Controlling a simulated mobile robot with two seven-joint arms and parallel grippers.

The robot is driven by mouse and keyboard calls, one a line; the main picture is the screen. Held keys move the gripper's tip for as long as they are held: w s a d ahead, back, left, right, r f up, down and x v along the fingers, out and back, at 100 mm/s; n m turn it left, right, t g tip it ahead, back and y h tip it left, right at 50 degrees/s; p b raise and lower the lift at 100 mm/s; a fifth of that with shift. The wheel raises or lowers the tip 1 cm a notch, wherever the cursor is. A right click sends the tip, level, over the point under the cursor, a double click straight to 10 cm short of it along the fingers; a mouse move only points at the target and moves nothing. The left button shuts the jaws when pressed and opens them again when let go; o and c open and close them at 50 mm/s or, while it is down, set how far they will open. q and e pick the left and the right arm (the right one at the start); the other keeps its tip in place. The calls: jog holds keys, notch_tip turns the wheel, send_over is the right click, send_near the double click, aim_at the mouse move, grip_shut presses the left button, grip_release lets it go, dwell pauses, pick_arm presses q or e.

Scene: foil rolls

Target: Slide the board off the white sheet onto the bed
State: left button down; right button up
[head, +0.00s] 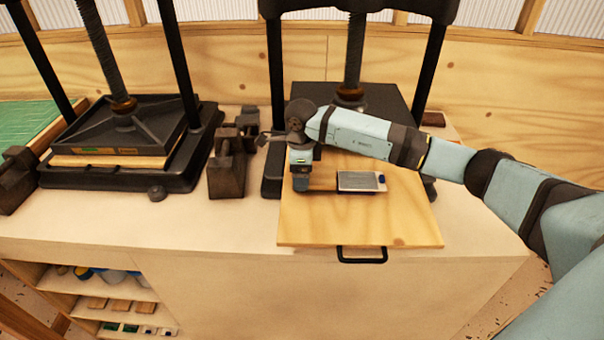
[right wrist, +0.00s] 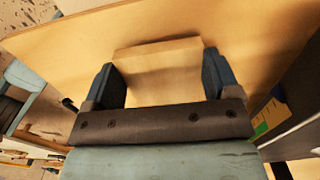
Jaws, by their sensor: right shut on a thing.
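A large light plywood board (head: 360,220) lies in front of the right press and reaches past the front edge of the bench top. My right gripper (head: 302,182) is over the board's left half, pointing down. In the right wrist view its two fingers (right wrist: 160,80) are on either side of a pale wooden block (right wrist: 158,65), shut on it. In the head view the block (head: 324,177) shows beside the gripper. A small white-grey plate (head: 362,181) with a blue spot lies right of it. The right press's dark bed (head: 385,100) is partly hidden by my arm. I cannot make out a separate white sheet. My left gripper is out of view.
A second press (head: 125,130) stands at the left, with dark metal blocks (head: 228,165) between the presses. A black handle (head: 362,255) is below the board's front edge. The bench top (head: 140,222) is clear at the front left. Shelves (head: 120,305) are below.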

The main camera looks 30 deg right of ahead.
jog(key=shift+w+a, duration=0.35)
jog(key=shift+a, duration=0.2)
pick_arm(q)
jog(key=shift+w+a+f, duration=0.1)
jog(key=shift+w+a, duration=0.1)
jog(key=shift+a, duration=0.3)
pick_arm(e)
jog(key=shift+d, duration=0.1)
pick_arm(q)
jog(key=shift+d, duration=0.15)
pick_arm(e)
jog(key=o, duration=0.8)
pick_arm(q)
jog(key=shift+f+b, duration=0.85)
jog(key=shift+b, duration=0.05)
pick_arm(e)
notch_tip(320, 180, up, 14)
jog(key=shift+f, duration=0.1)
